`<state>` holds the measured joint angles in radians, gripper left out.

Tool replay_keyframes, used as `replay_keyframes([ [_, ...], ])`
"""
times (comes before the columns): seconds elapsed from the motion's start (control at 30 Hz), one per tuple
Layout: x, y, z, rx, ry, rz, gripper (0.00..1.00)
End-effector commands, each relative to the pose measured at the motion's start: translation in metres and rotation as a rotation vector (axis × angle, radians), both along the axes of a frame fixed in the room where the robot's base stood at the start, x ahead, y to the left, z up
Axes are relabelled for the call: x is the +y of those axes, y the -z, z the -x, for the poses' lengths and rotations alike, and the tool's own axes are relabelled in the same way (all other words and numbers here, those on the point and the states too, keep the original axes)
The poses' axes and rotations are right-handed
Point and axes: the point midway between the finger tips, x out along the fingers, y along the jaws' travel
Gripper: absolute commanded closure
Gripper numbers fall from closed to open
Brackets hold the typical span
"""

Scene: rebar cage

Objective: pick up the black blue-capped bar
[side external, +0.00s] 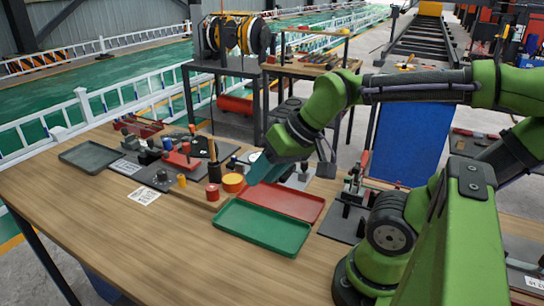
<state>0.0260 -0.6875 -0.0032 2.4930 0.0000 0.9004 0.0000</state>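My gripper (262,178) hangs at the end of my green arm over the back edge of the red tray, near the middle of the table. Its fingers are too small and too edge-on to tell open from shut, and I see no bar in it. I cannot pick out the black blue-capped bar for certain. Small blue parts show among the dark fixtures at the back left of the table, one of them a blue piece (168,143) left of the red block. They are too small to identify.
A red tray (300,205) and a green tray (262,228) lie in front of my gripper. An orange round piece (232,183), a red cylinder (212,192) and a black holder (200,175) stand to its left. A grey tray (90,156) lies far left. The front left tabletop is clear.

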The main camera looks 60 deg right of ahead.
Motion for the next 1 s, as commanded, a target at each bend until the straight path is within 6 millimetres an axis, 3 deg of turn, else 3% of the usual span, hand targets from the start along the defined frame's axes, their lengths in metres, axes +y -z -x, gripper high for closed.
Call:
replay_keyframes([
  [0.27, -0.065, 0.006, -0.079, 0.188, 0.07, 0.069, 0.62],
  [0.6, -0.197, 0.043, -0.173, 0.444, -0.045, 0.272, 0.62],
  [0.8, -0.261, 0.058, -0.203, 0.561, -0.187, 0.396, 0.62],
  [0.93, -0.271, 0.037, -0.21, 0.566, -0.278, 0.459, 0.62],
  [1.0, -0.27, 0.04, -0.207, 0.58, -0.311, 0.459, 0.62],
])
